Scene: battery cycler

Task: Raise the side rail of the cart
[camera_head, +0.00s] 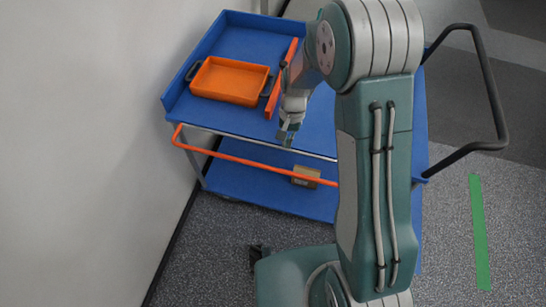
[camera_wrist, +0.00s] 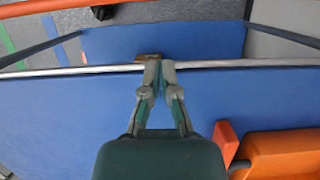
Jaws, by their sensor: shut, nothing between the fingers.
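The blue cart (camera_head: 310,128) stands by the wall. Its orange side rail (camera_head: 250,161) hangs along the near long side, outside and below the top shelf's edge. Its right end passes behind my arm. In the wrist view the orange rail (camera_wrist: 50,6) crosses the top left corner, beyond the silver shelf edge (camera_wrist: 235,64). My gripper (camera_head: 286,138) is shut and empty, pointing down by the near edge of the top shelf. In the wrist view the gripper's fingertips (camera_wrist: 158,65) overlap the silver edge, apart from the rail. I cannot tell whether they touch the edge.
A small brown box (camera_head: 306,176) is on the lower shelf. A black push handle (camera_head: 496,105) sticks out at right. Grey floor is free in front.

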